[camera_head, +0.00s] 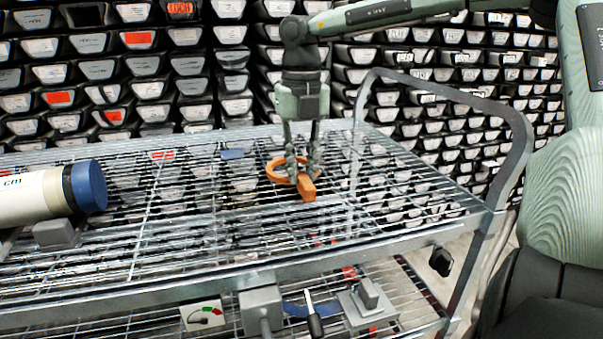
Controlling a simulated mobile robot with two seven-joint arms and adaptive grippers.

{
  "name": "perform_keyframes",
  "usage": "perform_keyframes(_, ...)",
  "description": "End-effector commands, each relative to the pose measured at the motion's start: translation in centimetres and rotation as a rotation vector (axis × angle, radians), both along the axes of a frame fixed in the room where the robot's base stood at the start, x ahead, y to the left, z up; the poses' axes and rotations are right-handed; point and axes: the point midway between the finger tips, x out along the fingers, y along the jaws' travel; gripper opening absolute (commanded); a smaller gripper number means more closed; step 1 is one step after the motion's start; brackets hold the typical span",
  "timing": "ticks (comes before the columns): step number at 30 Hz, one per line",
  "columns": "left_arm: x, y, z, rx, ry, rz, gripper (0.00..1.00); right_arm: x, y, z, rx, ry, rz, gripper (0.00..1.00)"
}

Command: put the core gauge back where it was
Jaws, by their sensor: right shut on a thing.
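The core gauge (307,189) looks like an orange ring with a short block-shaped handle that points toward me. My right gripper (303,172) comes down from above, its arm entering from the right, and its fingers are shut on the gauge. The gauge is at or just above the wire top shelf of the trolley (225,201); I cannot tell whether it touches. The fingers hide part of the ring. My left gripper is out of view.
A cream cylinder with a blue end cap (88,186) lies on the shelf at the left, near a grey block (55,234). Racks of labelled core trays (96,70) stand behind. A raised metal handle (510,112) bounds the trolley's right end. Tools lie on the lower shelf.

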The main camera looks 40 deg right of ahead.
Motion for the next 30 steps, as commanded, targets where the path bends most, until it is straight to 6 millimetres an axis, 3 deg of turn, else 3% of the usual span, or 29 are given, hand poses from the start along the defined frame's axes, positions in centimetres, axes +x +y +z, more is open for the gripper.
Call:
perform_keyframes(3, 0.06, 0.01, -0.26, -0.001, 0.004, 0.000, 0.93, -0.04, 0.05, -1.45, 0.001, 0.002, 0.000, 0.00)
perform_keyframes(14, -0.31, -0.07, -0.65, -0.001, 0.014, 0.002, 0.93, 0.01, 0.03, -1.74, 0.000, 0.000, -0.001, 0.00)
perform_keyframes(15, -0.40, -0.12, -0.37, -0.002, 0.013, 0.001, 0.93, 0.00, 0.02, -1.66, 0.000, 0.000, -0.001, 0.23)
perform_keyframes(19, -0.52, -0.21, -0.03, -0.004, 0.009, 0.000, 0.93, 0.00, 0.02, -1.65, -0.001, 0.000, -0.001, 0.39)
perform_keyframes(30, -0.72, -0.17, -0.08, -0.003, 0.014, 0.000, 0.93, 0.01, 0.03, -1.29, 0.000, 0.000, -0.001, 0.39)
